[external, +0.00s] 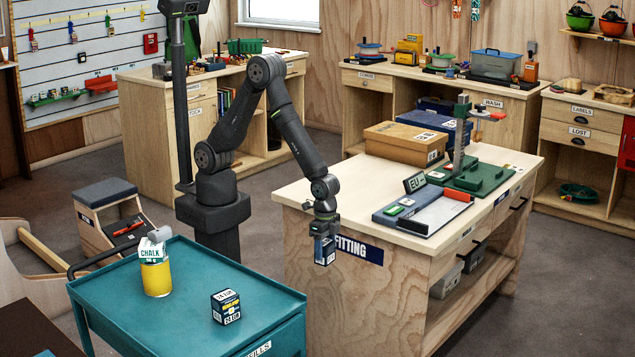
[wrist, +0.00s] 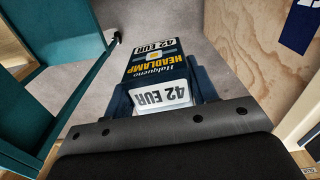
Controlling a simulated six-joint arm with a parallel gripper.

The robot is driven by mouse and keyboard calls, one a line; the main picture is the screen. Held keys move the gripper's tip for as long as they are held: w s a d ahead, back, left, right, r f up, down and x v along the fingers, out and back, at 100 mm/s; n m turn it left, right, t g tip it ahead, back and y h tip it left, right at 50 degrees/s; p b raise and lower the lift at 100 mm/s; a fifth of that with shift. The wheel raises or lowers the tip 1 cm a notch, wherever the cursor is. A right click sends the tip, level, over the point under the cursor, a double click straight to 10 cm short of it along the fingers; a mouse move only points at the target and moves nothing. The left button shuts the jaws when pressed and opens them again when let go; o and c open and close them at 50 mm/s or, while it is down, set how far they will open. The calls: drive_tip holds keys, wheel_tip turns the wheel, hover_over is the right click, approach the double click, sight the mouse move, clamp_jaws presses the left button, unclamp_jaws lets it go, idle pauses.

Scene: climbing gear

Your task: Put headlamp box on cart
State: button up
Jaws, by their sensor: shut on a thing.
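The headlamp box (wrist: 157,72) is dark blue with yellow lettering and white "42 EUR" labels in the wrist view. My gripper (wrist: 165,95) is shut on it. In the external view my gripper (external: 323,232) points down and holds the headlamp box (external: 325,250) in the air beside the fitting bench's front left corner. The teal cart (external: 185,322) stands to the left and nearer the camera, apart from the box. Its teal side also shows at the left of the wrist view (wrist: 88,30).
On the cart are a yellow chalk can (external: 156,275) with a white top and a small dark blue box (external: 225,306) with white labels. The cart's top is bare around them. The fitting bench (external: 300,195) stands close on the right. Floor shows below the held box.

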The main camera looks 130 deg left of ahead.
drive_tip(key=shift+d+f+m, duration=0.6)
drive_tip(key=shift+d, duration=0.35)
